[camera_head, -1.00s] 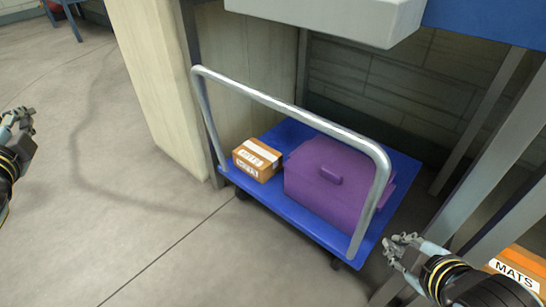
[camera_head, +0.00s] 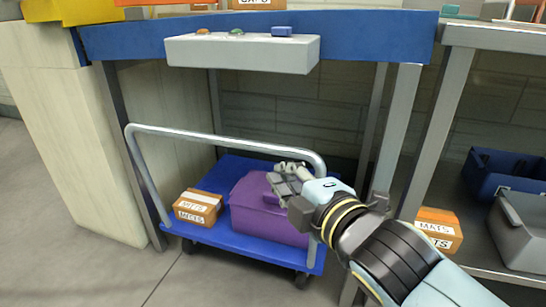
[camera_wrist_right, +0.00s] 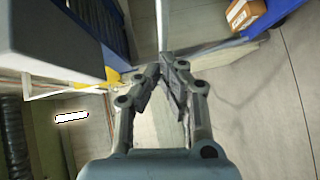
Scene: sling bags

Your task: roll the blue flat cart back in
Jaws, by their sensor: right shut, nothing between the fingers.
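The blue flat cart (camera_head: 222,240) stands partly under the blue-edged counter, with its silver push handle (camera_head: 225,142) on the near side. It carries a brown labelled box (camera_head: 198,207) on the left and a purple lidded bin (camera_head: 262,220) on the right. My right gripper (camera_head: 283,172) is shut and empty. In the head view it overlaps the bin, just below the handle's right bend; I cannot tell whether it touches the handle. In the right wrist view, the gripper (camera_wrist_right: 168,68) shows nothing between its fingers, and a corner of the cart (camera_wrist_right: 280,27) shows at upper right. My left gripper is out of view.
A blue-edged counter (camera_head: 120,42) with a pale grey tray-like ledge (camera_head: 240,52) hangs over the cart. A pale wall block (camera_head: 75,150) stands left and metal legs right. A shelf at right holds a MATS box (camera_head: 438,230) and bins (camera_head: 500,175). Floor at front left is clear.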

